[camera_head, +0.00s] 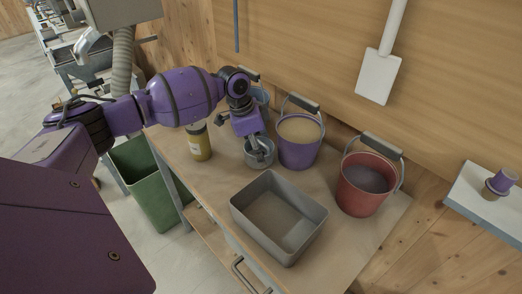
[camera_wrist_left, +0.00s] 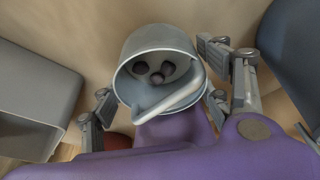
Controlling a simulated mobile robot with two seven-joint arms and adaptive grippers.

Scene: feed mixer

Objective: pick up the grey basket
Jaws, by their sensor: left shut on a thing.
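The grey basket (camera_head: 259,156) is a small, round, pail-like vessel on the wooden worktop, beside the purple bucket. In the left wrist view the basket (camera_wrist_left: 146,52) shows its open mouth, a pale curved handle across the front and dark round shapes inside. The exact contact points and whether the basket touches the worktop are hard to tell. My right gripper is not in view.
A grey rectangular bin (camera_head: 242,221) stands in front of the basket. A purple bucket (camera_head: 298,155) and a red bucket (camera_head: 357,199) stand to the right. A yellowish bottle (camera_head: 200,146) is close on the left, and a blue bucket (camera_head: 262,99) is behind. A green bin (camera_head: 152,197) stands on the floor.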

